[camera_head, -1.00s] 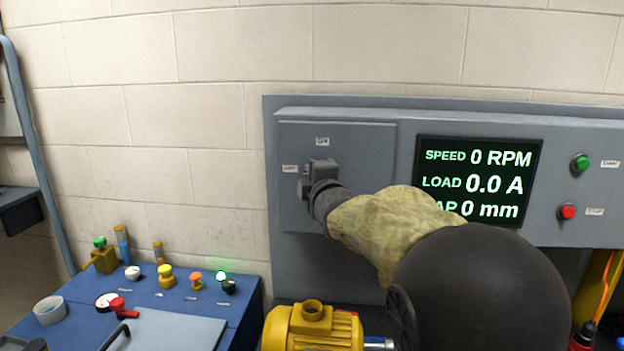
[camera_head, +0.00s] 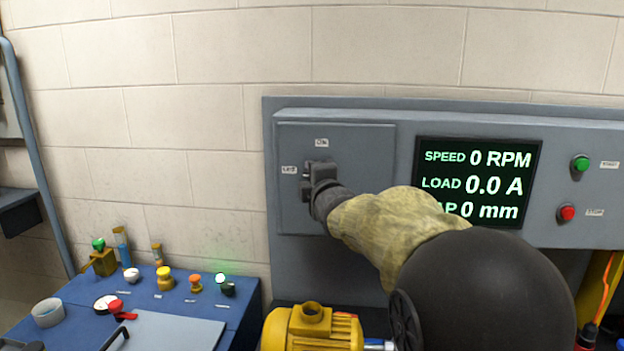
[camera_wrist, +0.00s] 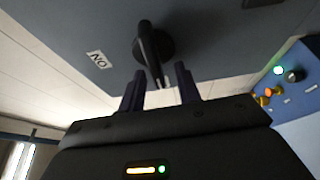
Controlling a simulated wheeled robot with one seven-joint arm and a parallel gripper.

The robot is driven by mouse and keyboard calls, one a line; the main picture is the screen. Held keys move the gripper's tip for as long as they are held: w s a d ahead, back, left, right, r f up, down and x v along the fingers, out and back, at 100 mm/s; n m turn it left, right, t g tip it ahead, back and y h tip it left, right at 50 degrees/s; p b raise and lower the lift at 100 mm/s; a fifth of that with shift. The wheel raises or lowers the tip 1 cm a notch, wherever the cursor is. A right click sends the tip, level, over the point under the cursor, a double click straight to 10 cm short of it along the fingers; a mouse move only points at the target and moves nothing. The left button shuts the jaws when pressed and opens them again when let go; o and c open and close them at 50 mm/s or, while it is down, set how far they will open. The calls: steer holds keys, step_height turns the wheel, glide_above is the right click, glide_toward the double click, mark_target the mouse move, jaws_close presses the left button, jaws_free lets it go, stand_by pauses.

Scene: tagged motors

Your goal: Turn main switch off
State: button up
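The main switch is a black rotary knob with a bar handle (camera_wrist: 148,45) on the grey panel, seen in the wrist view. Its "ON" label (camera_wrist: 98,60) also shows above it in the head view (camera_head: 322,142); another small label (camera_head: 289,170) sits to the left. My gripper (camera_wrist: 158,72) is open, with one dark finger on each side of the handle's near end and a visible gap. In the head view my gripper (camera_head: 314,182) hides most of the switch.
The display (camera_head: 478,180) reads 0 RPM, 0.0 A and 0 mm. Green (camera_head: 580,163) and red (camera_head: 567,213) buttons are at the panel's right. A yellow motor (camera_head: 312,328) stands below my arm. A blue bench (camera_head: 240,300) with several small parts is at lower left.

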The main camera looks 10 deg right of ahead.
steer(key=shift+s, duration=0.1)
steer(key=s+d+p, duration=0.1)
steer(key=s+p, duration=0.1)
steer(key=s, duration=1.5)
steer(key=shift+d, duration=0.2)
stand_by(0.3)
steer(key=s+d+f+m+g+h, duration=0.1)
steer(key=s+f+m+g, duration=0.35)
steer(key=f, duration=0.75)
steer(key=s+f+m+g, duration=0.1)
steer(key=f+m+g, duration=0.5)
steer(key=f+m, duration=0.45)
steer(key=s+f+m+g, duration=0.4)
steer(key=s+f, duration=0.3)
steer(key=f, duration=0.2)
steer(key=shift+s+a+g, duration=0.3)
steer(key=shift+a+g, duration=0.1)
steer(key=shift+g, duration=0.05)
